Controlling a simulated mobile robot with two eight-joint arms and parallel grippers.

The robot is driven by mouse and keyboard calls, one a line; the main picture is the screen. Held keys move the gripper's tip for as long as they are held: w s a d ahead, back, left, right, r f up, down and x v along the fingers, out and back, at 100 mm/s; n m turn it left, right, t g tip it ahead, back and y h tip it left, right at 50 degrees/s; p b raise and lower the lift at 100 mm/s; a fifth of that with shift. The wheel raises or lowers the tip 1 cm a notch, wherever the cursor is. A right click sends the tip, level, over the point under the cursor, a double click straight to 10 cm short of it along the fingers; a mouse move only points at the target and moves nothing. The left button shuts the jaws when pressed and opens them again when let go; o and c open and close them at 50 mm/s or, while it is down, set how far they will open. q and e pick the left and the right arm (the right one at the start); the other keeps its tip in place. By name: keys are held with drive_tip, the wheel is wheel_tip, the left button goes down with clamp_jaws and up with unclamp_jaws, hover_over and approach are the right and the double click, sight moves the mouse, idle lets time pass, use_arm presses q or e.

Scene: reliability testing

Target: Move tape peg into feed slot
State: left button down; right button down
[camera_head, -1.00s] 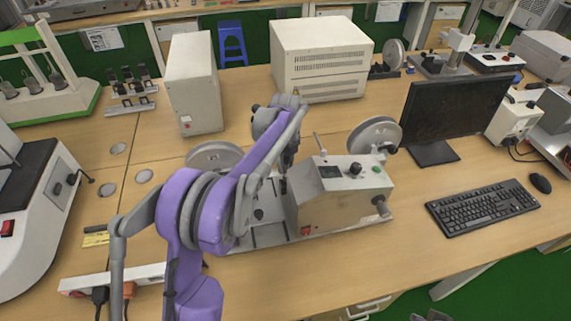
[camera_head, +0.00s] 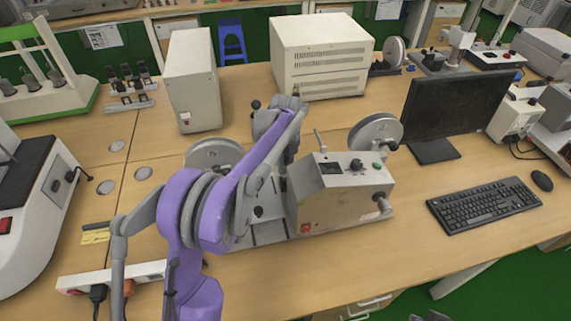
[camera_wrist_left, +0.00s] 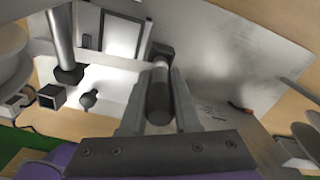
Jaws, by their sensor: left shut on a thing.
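In the left wrist view, my left gripper (camera_wrist_left: 159,78) is shut on a dark cylindrical peg (camera_wrist_left: 160,104) with a lighter metal part towards its far end. That end is at a small dark block (camera_wrist_left: 162,52) on the tape machine; I cannot tell whether it touches or is inside it, nor whether the block is the feed slot. In the head view, the beige tape machine (camera_head: 345,203) stands on the bench, with a reel on each side. My left arm reaches over its left part, and my left gripper (camera_head: 290,155) points down there, its fingertips and the peg largely hidden.
A monitor (camera_head: 455,108) and a keyboard (camera_head: 484,207) are right of the machine. A large beige box (camera_head: 320,57) and a tall narrow box (camera_head: 194,85) stand behind. A white power strip (camera_head: 70,283) lies at the front left. The bench front is mostly clear.

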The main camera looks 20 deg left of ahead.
use_arm(q)
drive_tip(key=shift+f, duration=0.1)
idle(0.3)
drive_tip(key=shift+f+b, duration=0.4)
drive_tip(key=shift+f, duration=0.3)
drive_tip(key=shift+f, duration=0.15)
drive_tip(key=shift+f, duration=0.25)
unclamp_jaws()
idle(0.7)
drive_tip(key=shift+r, duration=0.15)
